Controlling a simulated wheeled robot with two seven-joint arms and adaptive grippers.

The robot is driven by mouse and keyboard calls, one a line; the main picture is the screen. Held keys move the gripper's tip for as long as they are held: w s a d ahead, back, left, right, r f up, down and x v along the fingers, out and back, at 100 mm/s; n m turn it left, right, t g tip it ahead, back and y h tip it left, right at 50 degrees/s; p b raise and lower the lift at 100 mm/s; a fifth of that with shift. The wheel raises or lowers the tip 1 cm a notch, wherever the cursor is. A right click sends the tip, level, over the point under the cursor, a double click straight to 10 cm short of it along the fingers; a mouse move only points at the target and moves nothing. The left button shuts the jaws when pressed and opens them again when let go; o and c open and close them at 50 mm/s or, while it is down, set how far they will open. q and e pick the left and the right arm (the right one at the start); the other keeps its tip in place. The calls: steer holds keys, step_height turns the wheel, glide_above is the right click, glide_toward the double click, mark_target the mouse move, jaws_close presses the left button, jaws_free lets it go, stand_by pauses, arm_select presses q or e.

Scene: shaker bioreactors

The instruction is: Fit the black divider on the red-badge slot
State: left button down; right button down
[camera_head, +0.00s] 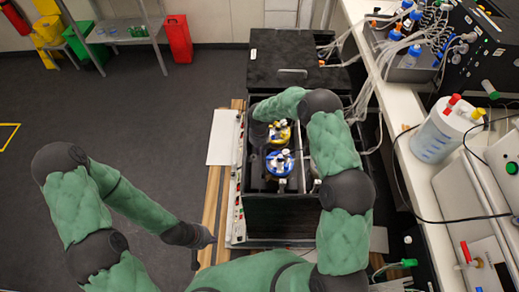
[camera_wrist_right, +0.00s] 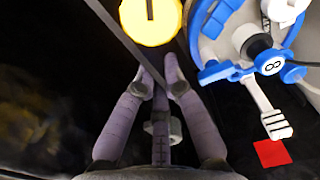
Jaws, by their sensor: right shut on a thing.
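My right gripper (camera_wrist_right: 158,75) is shut on the black divider (camera_wrist_right: 118,32), a thin dark plate whose edge runs to the upper left in the right wrist view. The red badge (camera_wrist_right: 272,153) is a small red square on a dark surface at lower right, below the blue-topped vessel (camera_wrist_right: 250,40). A yellow round cap (camera_wrist_right: 150,20) shows beyond the fingertips. In the head view my right forearm reaches over the black box (camera_head: 283,215) and hides most of the divider. My left gripper (camera_head: 200,238) hangs left of the box, its fingers too small to read.
The box holds the yellow-topped vessel (camera_head: 279,131) and the blue-topped vessel (camera_head: 280,163). A dark lidded unit (camera_head: 290,60) stands behind it. Tubing and a white bench (camera_head: 410,185) with a canister (camera_head: 445,130) lie to the right. Open floor lies left.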

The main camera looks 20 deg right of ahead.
steer(key=shift+f+b, duration=0.85)
steer(key=shift+f, duration=0.45)
steer(key=c, duration=1.2)
jaws_free()
steer(key=shift+c, duration=0.2)
step_height(320, 180, up, 12)
